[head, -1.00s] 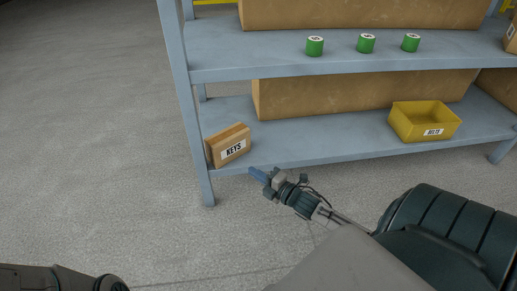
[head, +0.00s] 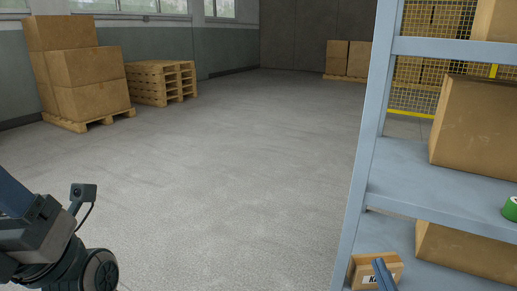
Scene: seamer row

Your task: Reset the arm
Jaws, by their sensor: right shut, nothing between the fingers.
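My right gripper (head: 383,270) shows at the bottom right, only its blue fingers in the frame. The fingers are shut with nothing between them. They overlap the small KEYS box (head: 361,267) in the picture and cover part of its label; I cannot tell whether they touch it. My left arm comes in at the lower left, folded close to the camera. A blue part of the left gripper (head: 14,194) shows at the left edge, and its opening cannot be made out.
A blue-grey shelf rack (head: 366,150) stands on the right, with large cartons (head: 478,130) and a green roll (head: 511,208). Stacked boxes (head: 88,85) and wooden pallets (head: 160,82) stand at the back left. The floor (head: 230,160) between is clear.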

